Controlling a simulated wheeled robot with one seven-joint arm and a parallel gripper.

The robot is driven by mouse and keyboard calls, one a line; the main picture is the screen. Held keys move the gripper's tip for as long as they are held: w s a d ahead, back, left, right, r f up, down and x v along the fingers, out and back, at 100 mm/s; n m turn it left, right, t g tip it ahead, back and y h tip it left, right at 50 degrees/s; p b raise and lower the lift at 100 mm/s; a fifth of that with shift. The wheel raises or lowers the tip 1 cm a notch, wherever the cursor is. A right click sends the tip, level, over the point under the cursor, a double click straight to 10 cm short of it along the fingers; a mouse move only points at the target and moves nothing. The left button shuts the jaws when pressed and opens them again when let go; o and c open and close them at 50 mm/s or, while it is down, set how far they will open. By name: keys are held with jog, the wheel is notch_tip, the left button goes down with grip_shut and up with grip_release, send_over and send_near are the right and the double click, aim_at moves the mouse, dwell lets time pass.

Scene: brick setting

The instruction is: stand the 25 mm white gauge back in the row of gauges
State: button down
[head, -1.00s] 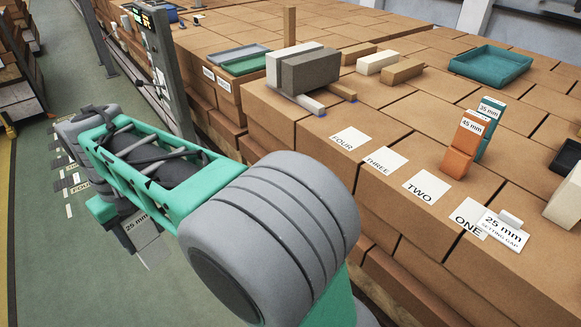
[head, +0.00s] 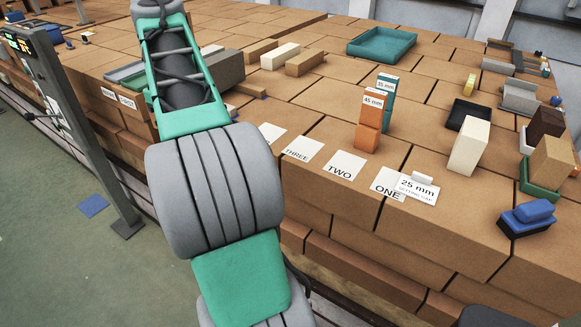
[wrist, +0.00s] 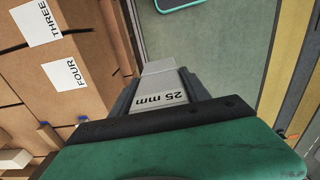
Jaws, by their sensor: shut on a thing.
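In the wrist view, my gripper (wrist: 162,88) is shut on the 25 mm white gauge (wrist: 165,99), a pale block with its label upside down in this view. The gauge shows over the green floor, beside the brick stack. In the head view, my arm rises at upper left, and the gripper and held gauge are not visible. The orange 45 mm gauge (head: 370,120) and the teal 35 mm gauge (head: 387,88) stand upright, close together, on the brick top. A "25 mm setting gap" card (head: 415,189) lies nearer the front edge, with a small pale piece on it.
Cards ONE (head: 387,184), TWO (head: 341,168) and THREE (head: 303,149) lie along the front edge. A cream block (head: 470,147), black tray (head: 468,114) and blue-handled block (head: 526,218) stand to the right. A teal tray (head: 382,45) lies behind.

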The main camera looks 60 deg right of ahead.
jog(key=s+d+r, duration=0.5)
jog(key=s+d, duration=0.3)
jog(key=s, duration=0.1)
jog(key=s+d+r, duration=0.4)
jog(key=s+d, duration=0.3)
jog(key=s, duration=0.2)
jog(key=s+d+f, duration=0.6)
jog(key=s+f, duration=0.6)
jog(key=shift+s+f+b, duration=0.35)
jog(key=shift+b, duration=0.05)
jog(key=shift+d, duration=0.1)
jog(key=shift+f, duration=0.15)
jog(key=c, duration=0.5)
grip_release()
